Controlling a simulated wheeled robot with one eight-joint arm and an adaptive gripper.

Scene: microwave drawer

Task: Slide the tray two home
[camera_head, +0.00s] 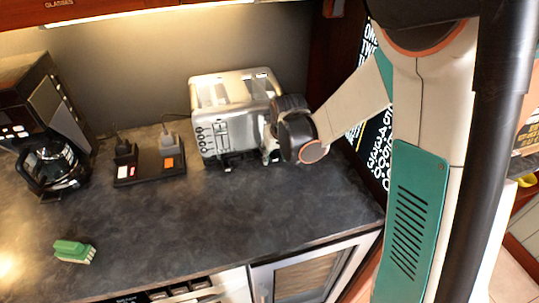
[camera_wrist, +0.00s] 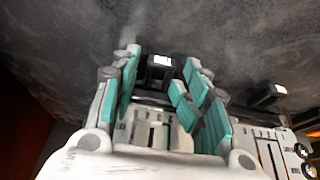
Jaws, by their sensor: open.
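The silver toaster (camera_head: 228,120) stands at the back of the counter. Two dark tabs stick out low at its front. They look like tray ends, but I cannot tell which is tray two. The left tab (camera_head: 230,162) is clear of my gripper and also shows at the right of the wrist view (camera_wrist: 268,97). The other tab (camera_wrist: 160,66), black with a white patch, lies between my gripper's (camera_wrist: 161,68) teal-padded fingers. My gripper is open; whether a finger touches the tab is unclear. In the head view my wrist hides most of that end of the toaster.
A black block with plugs (camera_head: 150,167) lies left of the toaster. A coffee maker (camera_head: 50,150) stands at the far left, and a green brush-like object (camera_head: 74,250) lies near the front. The middle of the dark counter (camera_head: 220,220) is clear.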

